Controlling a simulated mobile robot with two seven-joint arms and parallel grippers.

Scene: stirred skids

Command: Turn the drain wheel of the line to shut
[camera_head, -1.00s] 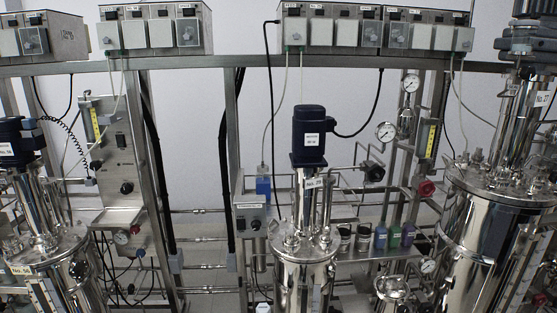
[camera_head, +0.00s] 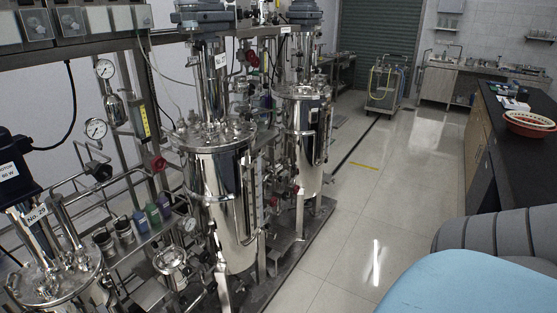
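No wheel can be picked out for certain as the drain wheel of the line. A red hand wheel (camera_head: 158,163) sits on the pipework between the vessel marked No. 29 (camera_head: 62,268) and the large steel vessel (camera_head: 222,200). Another red wheel (camera_head: 252,58) shows higher up, behind the large vessel. Small red parts (camera_head: 294,189) show low beside the farther steel vessel (camera_head: 302,130); their form is too small to tell. The undersides of the vessels are largely hidden. Neither of my grippers is in view.
The vessels stand on a dark skid base (camera_head: 300,248). Clear tiled floor (camera_head: 345,225) runs along its right side. A light-blue and grey rounded shape (camera_head: 460,285) fills the lower right. Beyond it is a dark-topped bench (camera_head: 515,125) with a red basket (camera_head: 530,122). A trolley (camera_head: 383,85) stands at the back.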

